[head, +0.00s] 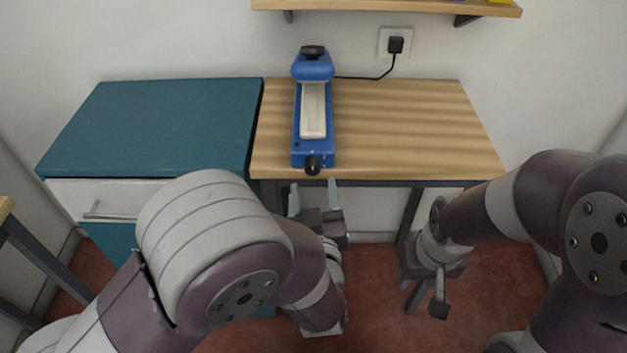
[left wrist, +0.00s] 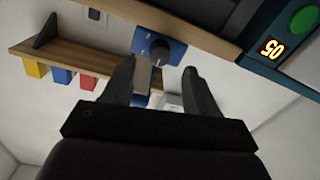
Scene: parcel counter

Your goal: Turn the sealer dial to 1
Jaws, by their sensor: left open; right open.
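The blue sealer (head: 298,130) stands on the wooden table, with its black dial (head: 313,164) on the front end at the table's front edge. In the left wrist view, which is upside down, the dial (left wrist: 158,48) shows on the sealer's blue front face (left wrist: 143,38); I cannot read its setting. My left gripper (head: 314,197) is open and empty just in front of and below the dial, apart from it. Its fingers (left wrist: 157,75) point toward the dial in the wrist view. My right gripper (head: 427,298) is open and empty, low in front of the table at the right.
The wooden table (head: 410,120) is clear right of the sealer. A teal cabinet (head: 165,125) stands at its left. A shelf (head: 390,6) hangs above, holding colored items (left wrist: 60,75). A cable runs to a wall socket (head: 395,42). The wrist view shows a lit display (left wrist: 271,48) and green button (left wrist: 303,19).

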